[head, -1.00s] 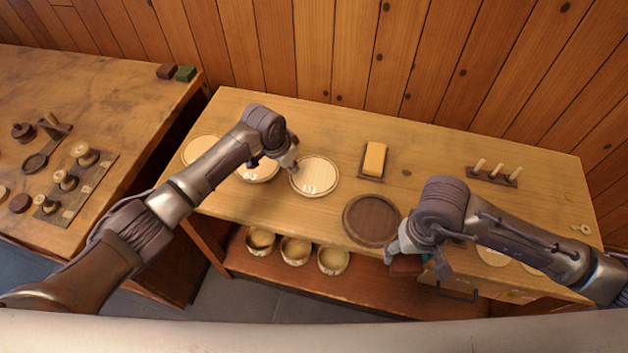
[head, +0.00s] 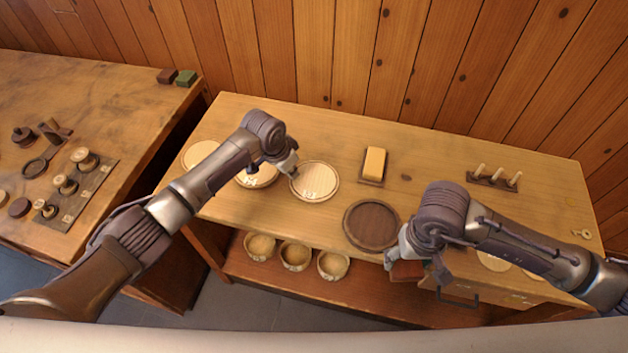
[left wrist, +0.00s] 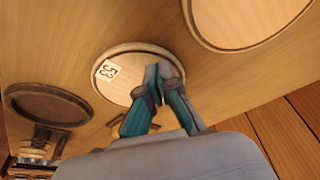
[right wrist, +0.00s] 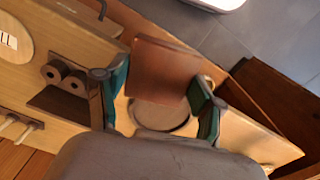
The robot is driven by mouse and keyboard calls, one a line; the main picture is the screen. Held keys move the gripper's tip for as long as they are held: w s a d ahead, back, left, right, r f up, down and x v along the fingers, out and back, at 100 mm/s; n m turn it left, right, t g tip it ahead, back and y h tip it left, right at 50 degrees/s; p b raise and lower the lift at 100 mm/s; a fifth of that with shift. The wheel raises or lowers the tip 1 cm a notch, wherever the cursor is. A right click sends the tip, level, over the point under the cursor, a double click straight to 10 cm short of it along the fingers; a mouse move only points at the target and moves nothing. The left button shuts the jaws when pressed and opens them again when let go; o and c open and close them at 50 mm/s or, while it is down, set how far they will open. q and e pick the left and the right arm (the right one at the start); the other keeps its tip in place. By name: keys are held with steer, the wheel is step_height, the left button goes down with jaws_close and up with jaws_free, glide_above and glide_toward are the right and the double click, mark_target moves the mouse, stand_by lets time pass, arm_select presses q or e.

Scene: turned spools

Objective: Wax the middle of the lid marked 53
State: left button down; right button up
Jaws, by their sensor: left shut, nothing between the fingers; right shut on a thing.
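The lid marked 53 (head: 317,178) is a pale round wooden disc lying on the bench; it also shows in the left wrist view (left wrist: 122,85) with its number tag. My left gripper (head: 292,168) is shut and empty at the lid's left edge. In the left wrist view its closed fingertips (left wrist: 163,72) overlap the lid; I cannot tell whether they touch it. My right gripper (right wrist: 155,88) is shut on a reddish-brown block (right wrist: 163,66), held at the bench's front edge in the head view (head: 406,271). A yellow cake (head: 375,161) sits on a small dark tray.
Other pale lids (head: 200,155) lie left of lid 53, one partly behind my left arm. A dark round dish (head: 371,224) lies to its right. A peg rack (head: 494,179) stands at the back right. Bowls (head: 295,255) sit on the lower shelf. Bench around the yellow cake is clear.

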arm_select(q)
steer(key=shift+f+b, duration=0.45)
steer(key=shift+f, duration=0.25)
arm_select(e)
steer(key=shift+f, duration=0.45)
arm_select(q)
steer(key=shift+r, duration=0.1)
arm_select(e)
steer(key=shift+r, duration=0.1)
arm_select(q)
step_height(320, 180, up, 6)
steer(key=p, duration=0.6)
arm_select(e)
step_height(320, 180, up, 6)
steer(key=shift+f, duration=0.1)
